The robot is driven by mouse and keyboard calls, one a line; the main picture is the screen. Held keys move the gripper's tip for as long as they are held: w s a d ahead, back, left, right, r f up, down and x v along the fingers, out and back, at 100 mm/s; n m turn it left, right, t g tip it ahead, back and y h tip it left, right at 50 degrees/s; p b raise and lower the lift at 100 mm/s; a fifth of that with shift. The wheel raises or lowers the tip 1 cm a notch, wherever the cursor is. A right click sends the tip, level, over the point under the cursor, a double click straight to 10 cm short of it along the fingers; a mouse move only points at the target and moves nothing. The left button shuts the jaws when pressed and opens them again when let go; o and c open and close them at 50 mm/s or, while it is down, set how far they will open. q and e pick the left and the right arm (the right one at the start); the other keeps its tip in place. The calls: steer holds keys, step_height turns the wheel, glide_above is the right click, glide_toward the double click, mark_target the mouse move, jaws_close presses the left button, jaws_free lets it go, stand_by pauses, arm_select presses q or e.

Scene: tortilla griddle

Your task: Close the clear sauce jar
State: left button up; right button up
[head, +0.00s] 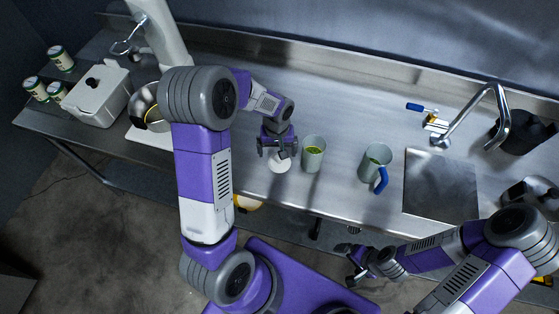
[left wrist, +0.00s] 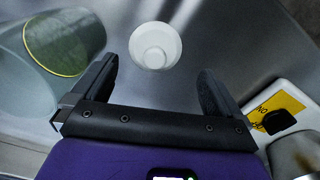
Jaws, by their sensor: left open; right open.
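A clear jar (head: 313,153) with green sauce inside stands uncovered on the steel counter. In the left wrist view a clear jar (left wrist: 65,42) with a yellow-green rim is at the upper left. A white round lid with a raised knob lies on the counter left of the jar, in the head view (head: 281,164) and the left wrist view (left wrist: 155,46). My left gripper (head: 279,150) is open over the lid; in the left wrist view the lid shows beyond and between its fingers (left wrist: 157,85). My right gripper (head: 352,262) is open and empty, off the counter's front edge.
A second clear container (head: 373,160) with green contents and a blue handle stands to the right. A sink faucet (head: 490,95) and flat plate (head: 440,182) are further right. A mixer (head: 162,38), white box (head: 97,98) and cans (head: 60,58) are left.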

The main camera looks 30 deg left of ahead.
mark_target(279, 160)
arm_select(q)
steer(key=f, duration=0.5)
steer(key=shift+w+d, duration=0.25)
steer(key=shift+d, duration=0.05)
steer(key=shift+c, duration=0.3)
steer(key=c, duration=1)
